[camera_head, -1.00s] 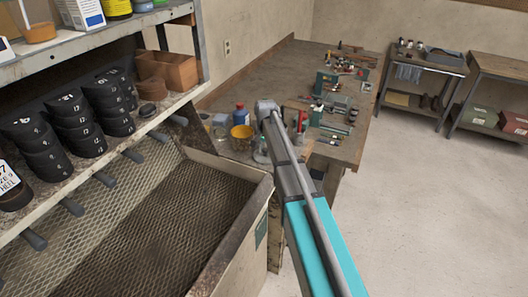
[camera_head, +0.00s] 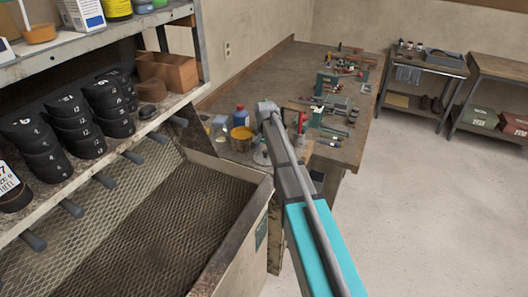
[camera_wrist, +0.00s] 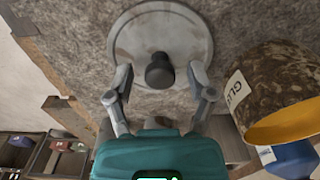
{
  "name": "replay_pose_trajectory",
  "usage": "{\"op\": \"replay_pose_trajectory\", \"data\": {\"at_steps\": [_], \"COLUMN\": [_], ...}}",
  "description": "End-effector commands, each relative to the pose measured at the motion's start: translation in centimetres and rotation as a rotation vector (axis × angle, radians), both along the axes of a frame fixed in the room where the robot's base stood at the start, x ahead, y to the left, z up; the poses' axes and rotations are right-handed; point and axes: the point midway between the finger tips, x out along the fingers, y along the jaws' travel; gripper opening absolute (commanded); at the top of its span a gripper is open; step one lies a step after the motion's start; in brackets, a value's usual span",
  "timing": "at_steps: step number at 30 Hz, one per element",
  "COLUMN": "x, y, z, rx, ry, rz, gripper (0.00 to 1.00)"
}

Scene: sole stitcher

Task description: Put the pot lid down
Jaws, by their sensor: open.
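The pot lid (camera_wrist: 136,35) is a round, worn grey disc with a black knob (camera_wrist: 160,70). In the wrist view it lies knob-up on the rough grey-brown bench top. My gripper (camera_wrist: 160,80) is open, with one finger on each side of the knob and apart from it. A brown, stained glue pot (camera_wrist: 258,85) with a white label and a yellow rim stands to the right of the lid. The pot also shows in the head view (camera_head: 241,139). The lid is only partly seen there beside my arm, and my gripper's fingers are hidden.
The workbench (camera_head: 275,82) carries a blue bottle (camera_head: 241,116) by the pot and several tools further back. A shelf rack with dark stacked parts (camera_head: 72,125) and a mesh-bottomed bin (camera_head: 175,215) stand at left. Open floor lies at right.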

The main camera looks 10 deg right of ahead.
Motion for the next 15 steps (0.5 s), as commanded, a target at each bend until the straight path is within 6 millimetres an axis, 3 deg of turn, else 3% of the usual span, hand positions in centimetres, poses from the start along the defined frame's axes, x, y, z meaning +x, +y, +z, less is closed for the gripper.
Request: {"op": "replay_pose_trajectory", "data": {"at_steps": [15], "x": [0.0], "y": [0.0], "z": [3.3], "rx": [0.000], "ry": [0.000], "rz": [0.000], "gripper": [0.70]}}
